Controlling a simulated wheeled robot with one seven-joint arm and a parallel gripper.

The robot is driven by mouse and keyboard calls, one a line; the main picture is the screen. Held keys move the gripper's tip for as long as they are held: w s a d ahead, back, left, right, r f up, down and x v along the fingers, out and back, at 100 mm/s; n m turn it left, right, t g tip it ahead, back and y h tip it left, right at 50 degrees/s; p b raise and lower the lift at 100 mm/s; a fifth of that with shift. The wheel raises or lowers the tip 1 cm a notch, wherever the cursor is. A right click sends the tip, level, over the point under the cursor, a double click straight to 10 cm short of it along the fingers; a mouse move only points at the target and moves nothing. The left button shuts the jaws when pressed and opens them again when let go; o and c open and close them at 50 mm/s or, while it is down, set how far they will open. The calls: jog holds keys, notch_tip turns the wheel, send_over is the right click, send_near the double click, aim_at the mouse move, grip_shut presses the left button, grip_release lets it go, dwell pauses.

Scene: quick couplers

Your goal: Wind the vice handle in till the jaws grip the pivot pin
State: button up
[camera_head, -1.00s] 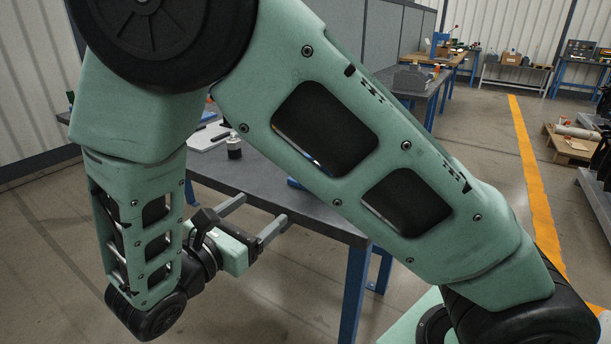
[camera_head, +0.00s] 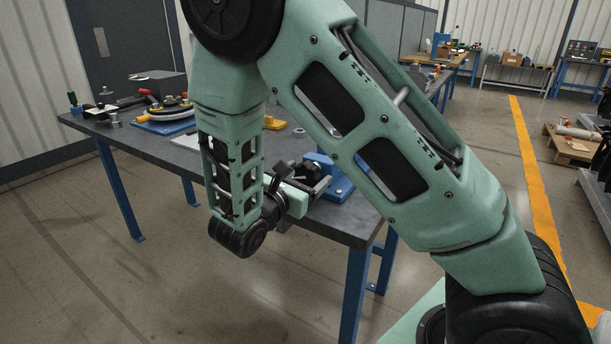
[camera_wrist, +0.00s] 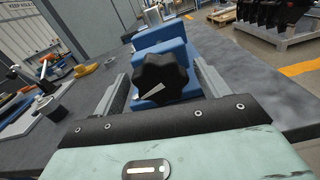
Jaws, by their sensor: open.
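The blue vice (camera_wrist: 165,45) stands on the dark bench in the wrist view, with its black lobed handle (camera_wrist: 162,78) facing me. My gripper (camera_wrist: 160,72) is open, one finger on each side of the handle, with a visible gap at both sides. Whether the fingertips reach fully past the handle is hard to tell. Pale metal shows at the top of the vice, but I cannot make out the pivot pin or the jaw gap. In the head view the vice (camera_head: 340,184) is partly hidden by my arm, and my gripper (camera_head: 318,181) is at its left.
The bench top (camera_head: 335,222) is clear in front of the vice. To the left are a yellow piece (camera_wrist: 86,70), a pale board (camera_wrist: 22,124) with a small fitting (camera_wrist: 56,111), and a round fixture on a blue base (camera_head: 165,126). A grey box (camera_head: 158,83) stands behind.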

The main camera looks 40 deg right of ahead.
jog(key=shift+d, duration=0.15)
jog(key=shift+c, duration=0.3)
jog(key=c, duration=0.9)
jog(key=shift+m+b, duration=0.35)
jog(key=shift+m, duration=0.35)
jog(key=o, duration=1)
jog(key=shift+c, duration=0.2)
